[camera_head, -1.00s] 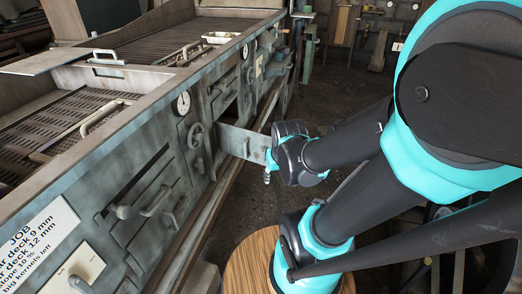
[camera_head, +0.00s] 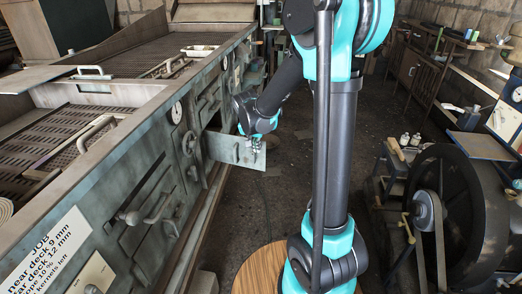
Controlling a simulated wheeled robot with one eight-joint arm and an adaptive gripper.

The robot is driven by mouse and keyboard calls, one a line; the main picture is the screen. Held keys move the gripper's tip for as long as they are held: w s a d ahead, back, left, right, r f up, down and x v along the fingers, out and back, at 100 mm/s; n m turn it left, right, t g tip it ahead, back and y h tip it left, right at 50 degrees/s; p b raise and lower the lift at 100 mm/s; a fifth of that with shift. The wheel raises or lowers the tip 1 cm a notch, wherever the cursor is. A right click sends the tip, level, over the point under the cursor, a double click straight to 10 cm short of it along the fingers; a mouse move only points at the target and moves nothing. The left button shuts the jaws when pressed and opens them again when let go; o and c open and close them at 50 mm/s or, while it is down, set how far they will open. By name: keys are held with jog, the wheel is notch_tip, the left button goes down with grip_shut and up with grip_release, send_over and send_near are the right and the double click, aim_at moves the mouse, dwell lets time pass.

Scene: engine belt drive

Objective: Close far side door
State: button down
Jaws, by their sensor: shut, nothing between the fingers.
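A grey-green side door (camera_head: 224,148) stands swung open, sticking out from the side of the long machine (camera_head: 150,150). A dark opening (camera_head: 211,121) shows beside its hinged end. My gripper (camera_head: 254,146) is at the free outer end of this door, at the far end of my teal and black arm. Its fingers are small and look closed, with nothing seen in them. They overlap the door's edge in the picture; I cannot tell whether they touch it. Nearer on the machine, another door with a lever handle (camera_head: 158,208) lies flat against the side.
A wooden round top (camera_head: 258,270) is under my arm's base. A large black wheel (camera_head: 455,205) with a belt stands at the right. Benches and shelves (camera_head: 425,70) line the back right. The dark floor between machine and wheel is mostly clear.

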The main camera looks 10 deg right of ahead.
aim_at(262, 152)
jog(key=x, duration=0.3)
jog(key=w+x, duration=0.1)
jog(key=x, duration=0.2)
jog(key=w+d+r+x, duration=0.1)
jog(key=x, duration=0.2)
jog(key=shift+w+d+f, duration=0.1)
jog(key=shift+f, duration=0.25)
jog(key=shift+w+d, duration=0.35)
jog(key=shift+w, duration=0.35)
